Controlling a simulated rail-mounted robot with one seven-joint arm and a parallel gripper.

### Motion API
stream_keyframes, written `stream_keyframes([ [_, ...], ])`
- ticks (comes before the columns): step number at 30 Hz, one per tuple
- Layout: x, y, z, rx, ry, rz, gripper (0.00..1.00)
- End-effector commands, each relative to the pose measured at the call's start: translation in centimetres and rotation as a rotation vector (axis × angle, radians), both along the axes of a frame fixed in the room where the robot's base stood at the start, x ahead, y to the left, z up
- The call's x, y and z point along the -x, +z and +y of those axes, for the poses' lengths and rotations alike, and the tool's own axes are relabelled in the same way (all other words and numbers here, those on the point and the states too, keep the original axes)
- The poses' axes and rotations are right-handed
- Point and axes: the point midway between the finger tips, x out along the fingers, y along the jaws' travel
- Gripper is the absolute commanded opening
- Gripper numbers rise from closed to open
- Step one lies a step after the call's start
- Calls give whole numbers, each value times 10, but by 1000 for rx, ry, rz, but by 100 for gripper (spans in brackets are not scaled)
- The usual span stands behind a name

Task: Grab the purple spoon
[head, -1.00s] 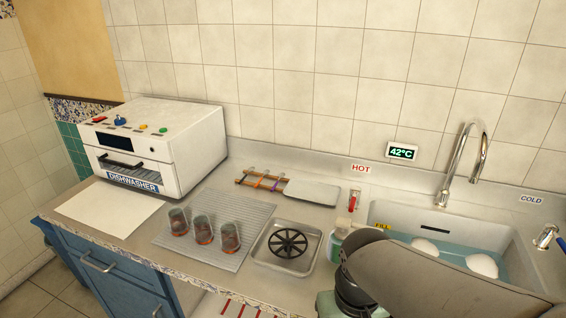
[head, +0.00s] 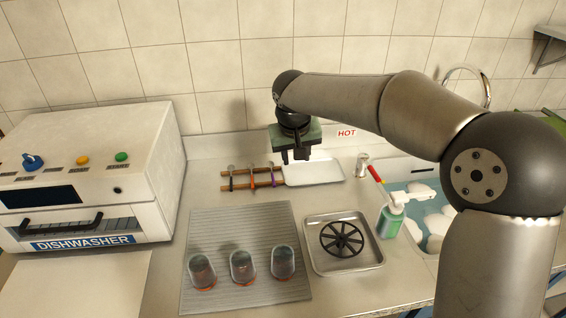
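The purple spoon (head: 274,177) is the rightmost of three spoons on a small wooden rack at the back of the counter, beside the white tray. It is small in the head view, with its purple handle lying across the rack's bars. My gripper (head: 294,158) hangs above the left end of the white tray, a little right of the purple spoon, pointing down. Its dark fingers show under the green-grey body, but their gap is too small to judge. I see nothing held in it.
An orange spoon (head: 253,177) and a dark spoon (head: 232,179) share the rack. The white tray (head: 318,174) is just right. Several glasses stand on the ribbed mat (head: 222,220). A metal tray (head: 375,255) with a black wheel, a soap bottle (head: 392,220) and the sink are to the right.

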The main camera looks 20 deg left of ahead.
Motion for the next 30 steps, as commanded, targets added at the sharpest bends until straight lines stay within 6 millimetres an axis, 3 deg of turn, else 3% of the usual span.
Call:
stream_keyframes([
  [1,-13,0,23,-42,6,-5,37],
  [3,-26,5,44,-86,4,-18,37],
  [6,-36,8,62,-129,-3,-27,37],
  [11,-46,-4,72,-149,-8,-28,37],
  [24,-77,-86,86,-147,-7,-28,37],
  [30,-83,-101,88,-147,-6,-31,37],
])
